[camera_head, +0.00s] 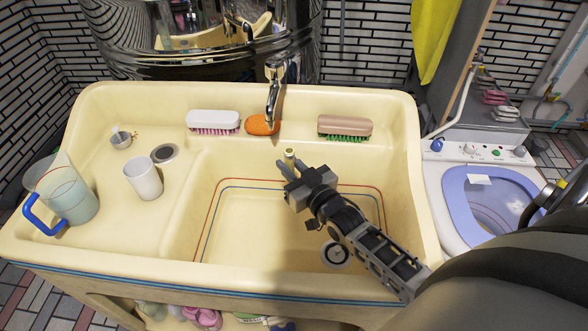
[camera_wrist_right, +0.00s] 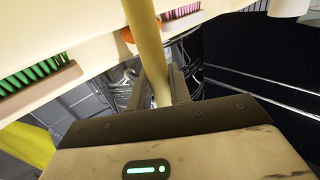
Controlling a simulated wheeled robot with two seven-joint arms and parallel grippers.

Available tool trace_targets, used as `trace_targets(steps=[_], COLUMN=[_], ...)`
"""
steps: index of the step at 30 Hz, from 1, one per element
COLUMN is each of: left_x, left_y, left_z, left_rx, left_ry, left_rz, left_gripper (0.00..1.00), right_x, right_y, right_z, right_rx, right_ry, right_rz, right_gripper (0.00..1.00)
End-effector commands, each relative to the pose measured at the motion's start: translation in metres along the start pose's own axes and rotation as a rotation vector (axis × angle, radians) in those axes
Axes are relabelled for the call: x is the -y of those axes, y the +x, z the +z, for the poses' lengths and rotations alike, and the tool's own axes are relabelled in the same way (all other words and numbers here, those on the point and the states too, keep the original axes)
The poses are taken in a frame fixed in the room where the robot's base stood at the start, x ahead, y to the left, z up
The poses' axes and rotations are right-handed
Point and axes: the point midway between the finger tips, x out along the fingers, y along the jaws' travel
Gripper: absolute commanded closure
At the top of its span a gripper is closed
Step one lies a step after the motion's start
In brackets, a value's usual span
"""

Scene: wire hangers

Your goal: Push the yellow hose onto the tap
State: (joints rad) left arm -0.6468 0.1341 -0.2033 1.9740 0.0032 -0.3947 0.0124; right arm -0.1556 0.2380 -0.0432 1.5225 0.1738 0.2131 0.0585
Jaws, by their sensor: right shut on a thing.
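The chrome tap (camera_head: 276,88) stands at the back middle of the cream sink, its spout pointing down. My right gripper (camera_head: 288,168) is over the basin, below and slightly right of the spout. It is shut on the yellow hose (camera_wrist_right: 147,40). In the head view only a short pale end of the hose (camera_head: 290,153) shows at the fingertips, apart from the spout. In the right wrist view the hose runs between the fingers of the gripper (camera_wrist_right: 160,88). The rest of the hose is hidden in the head view. My left gripper is not in view.
Along the sink's (camera_head: 240,258) back ledge lie a white brush (camera_head: 213,120), an orange soap (camera_head: 262,125) and a brown brush (camera_head: 345,126). A white cup (camera_head: 144,180) and a blue-handled jug (camera_head: 68,195) stand left. A washing machine (camera_head: 480,150) stands right.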

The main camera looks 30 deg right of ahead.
Motion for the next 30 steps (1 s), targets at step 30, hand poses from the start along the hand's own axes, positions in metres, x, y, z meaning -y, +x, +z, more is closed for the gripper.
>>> trace_targets(steps=[30], left_x=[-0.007], left_y=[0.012], left_z=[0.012], left_rx=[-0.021], left_ry=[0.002], left_rz=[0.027], left_gripper=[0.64], right_x=[-0.003], right_y=[0.08], right_z=[0.012], right_rx=[-0.001], right_ry=[-0.001], right_rz=[0.0], right_gripper=[1.0])
